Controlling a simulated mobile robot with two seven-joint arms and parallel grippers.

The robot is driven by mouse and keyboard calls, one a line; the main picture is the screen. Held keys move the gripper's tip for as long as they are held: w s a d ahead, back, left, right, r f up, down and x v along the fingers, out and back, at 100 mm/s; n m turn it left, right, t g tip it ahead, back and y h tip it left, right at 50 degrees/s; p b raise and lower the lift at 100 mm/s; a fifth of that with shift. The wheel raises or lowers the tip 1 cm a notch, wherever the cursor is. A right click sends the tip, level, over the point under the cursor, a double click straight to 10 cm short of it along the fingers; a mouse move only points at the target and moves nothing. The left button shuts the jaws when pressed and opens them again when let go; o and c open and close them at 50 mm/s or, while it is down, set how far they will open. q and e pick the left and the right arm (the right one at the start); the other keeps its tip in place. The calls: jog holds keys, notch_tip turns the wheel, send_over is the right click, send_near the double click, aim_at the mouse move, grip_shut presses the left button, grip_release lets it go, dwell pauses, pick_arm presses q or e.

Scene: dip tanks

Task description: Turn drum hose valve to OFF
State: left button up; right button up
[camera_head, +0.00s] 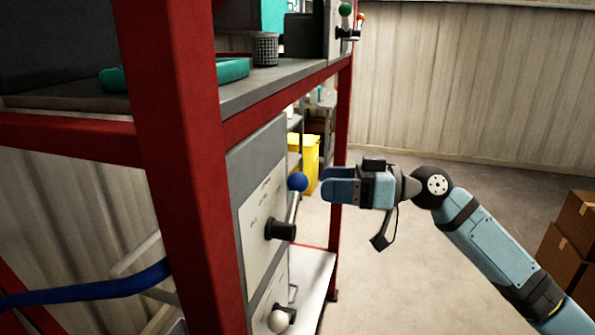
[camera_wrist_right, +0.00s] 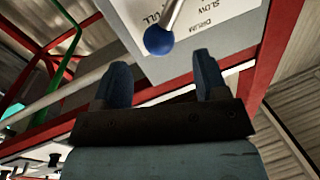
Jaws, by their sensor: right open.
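The drum hose valve has a lever with a blue ball knob (camera_head: 298,182) and a black hub (camera_head: 281,230) on a grey panel (camera_head: 265,165) with a white label. The lever points up from the hub. My right gripper (camera_head: 326,184) is open and empty, just right of the blue knob and apart from it. In the right wrist view, the blue knob (camera_wrist_right: 159,40) lies just beyond the two fingertips (camera_wrist_right: 160,70), roughly centred between them. The label there shows "SLOW", "DRUM" and part of "FULL". My left gripper is out of view.
A second valve with a white knob (camera_head: 278,321) sits lower on the panel side. A red post (camera_head: 180,150) and a shelf (camera_head: 270,85) frame the panel. A blue hose (camera_head: 90,290) runs at left. Cardboard boxes (camera_head: 575,225) stand at right. The floor between is clear.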

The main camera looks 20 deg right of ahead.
aim_at(299, 178)
jog(key=p+x, duration=0.1)
jog(key=x, duration=0.5)
jog(key=shift+a+p, duration=0.1)
jog(key=shift+p, duration=0.3)
jog(key=shift+c, duration=0.5)
